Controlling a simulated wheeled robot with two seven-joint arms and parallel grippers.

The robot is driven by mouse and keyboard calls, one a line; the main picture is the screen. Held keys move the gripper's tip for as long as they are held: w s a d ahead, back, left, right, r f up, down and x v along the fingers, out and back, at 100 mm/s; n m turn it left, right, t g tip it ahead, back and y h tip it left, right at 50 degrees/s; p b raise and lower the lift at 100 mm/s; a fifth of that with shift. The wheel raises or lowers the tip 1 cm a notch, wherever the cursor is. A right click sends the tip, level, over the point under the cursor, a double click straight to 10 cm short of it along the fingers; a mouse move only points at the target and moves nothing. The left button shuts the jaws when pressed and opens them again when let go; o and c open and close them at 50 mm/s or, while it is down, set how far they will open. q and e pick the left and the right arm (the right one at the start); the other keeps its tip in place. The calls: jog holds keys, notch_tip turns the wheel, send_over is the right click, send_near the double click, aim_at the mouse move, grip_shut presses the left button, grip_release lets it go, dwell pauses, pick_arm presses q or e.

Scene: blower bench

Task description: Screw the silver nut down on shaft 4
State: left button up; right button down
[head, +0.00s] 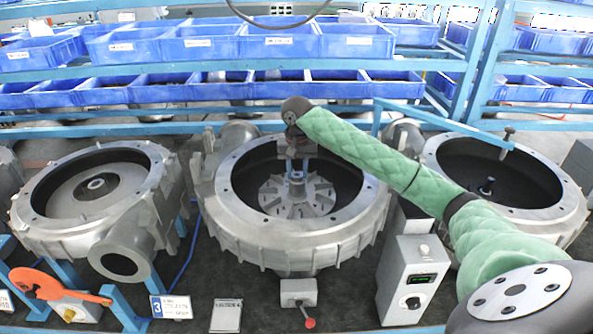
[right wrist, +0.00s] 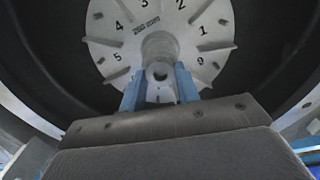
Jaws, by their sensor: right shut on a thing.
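My right gripper (head: 296,176) points down into the middle blower housing (head: 235,225), over the finned silver impeller (head: 272,203). In the right wrist view its two blue fingers (right wrist: 159,88) stand either side of the silver shaft end at the hub of the numbered impeller (right wrist: 118,42). The gripper is shut on a small silver round piece (right wrist: 160,72) at the shaft, which looks like the nut. Its lower part is hidden by the gripper body, and I cannot tell its thread or how far down it sits. My left gripper is not in view.
Other open housings stand at left (head: 150,205) and right (head: 545,213). In front are a grey control box (head: 412,265), a red-knobbed lever (head: 309,322), an orange tool (head: 60,288) and a "3" sign (head: 171,307). Blue bins (head: 275,47) fill the shelves behind.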

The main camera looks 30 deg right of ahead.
jog(key=m, duration=0.5)
jog(key=shift+w+d+r+m, duration=0.1)
jog(key=shift+d+m, duration=0.05)
jog(key=shift+m, duration=0.15)
jog(key=m, duration=0.4)
jog(key=shift+d, duration=0.1)
jog(key=m, duration=0.8)
jog(key=c, duration=1.3)
grip_release()
jog(key=shift+c, duration=0.2)
